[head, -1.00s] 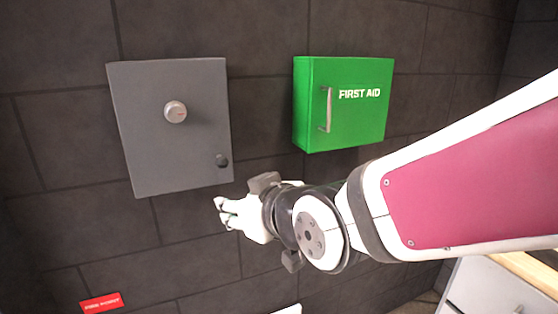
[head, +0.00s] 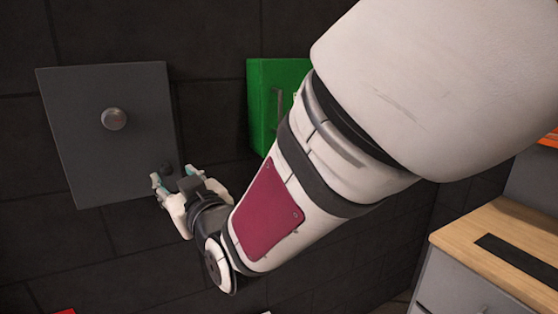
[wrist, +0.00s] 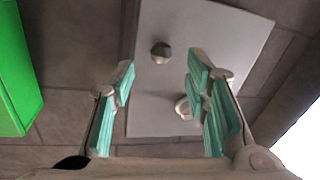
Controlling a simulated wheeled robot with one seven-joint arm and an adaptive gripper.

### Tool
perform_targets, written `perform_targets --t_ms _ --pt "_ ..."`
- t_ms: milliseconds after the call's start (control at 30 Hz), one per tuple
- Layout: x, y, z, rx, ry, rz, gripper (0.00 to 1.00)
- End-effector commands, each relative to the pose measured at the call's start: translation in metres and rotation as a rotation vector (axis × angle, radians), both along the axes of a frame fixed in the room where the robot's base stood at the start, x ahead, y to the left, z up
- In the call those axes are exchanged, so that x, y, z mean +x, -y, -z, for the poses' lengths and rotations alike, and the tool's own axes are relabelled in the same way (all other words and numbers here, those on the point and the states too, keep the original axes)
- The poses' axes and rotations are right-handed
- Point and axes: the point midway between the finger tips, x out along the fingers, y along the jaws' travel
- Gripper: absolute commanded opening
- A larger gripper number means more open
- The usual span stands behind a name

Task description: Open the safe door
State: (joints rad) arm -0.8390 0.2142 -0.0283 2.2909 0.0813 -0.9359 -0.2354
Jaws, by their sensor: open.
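The grey safe (head: 75,150) hangs on the dark wall, its door shut. A round dial (head: 114,119) sits in its upper middle, and a small dark knob (head: 166,169) near its lower right corner. My gripper (head: 172,180) is open at that corner, its fingertips close to the small knob. In the wrist view the safe (wrist: 225,60) appears turned over; the small knob (wrist: 160,52) shows between my open fingertips (wrist: 160,66), and the dial (wrist: 183,107) lies lower, partly beside the right finger. I cannot tell whether a finger touches the knob.
A green first aid cabinet (head: 262,105) hangs right of the safe, partly hidden by my arm. It also shows in the wrist view (wrist: 15,75). A wooden-topped counter (head: 480,235) stands at the lower right.

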Motion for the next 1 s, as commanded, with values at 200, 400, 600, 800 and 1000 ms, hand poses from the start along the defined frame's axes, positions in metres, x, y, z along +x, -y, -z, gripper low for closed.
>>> perform_targets --t_ms 200,400,600,800,1000 --pt "0.029 -0.027 0.0 -0.002 0.0 -0.001 0.42" --pt "0.044 -0.042 0.0 0.0 0.0 -0.001 0.42" --pt "0.048 -0.045 0.0 0.0 0.0 -0.001 0.42" --pt "0.048 -0.045 0.0 0.0 0.0 -0.001 0.4" --pt "0.048 -0.045 0.0 0.0 0.0 -0.001 0.0"
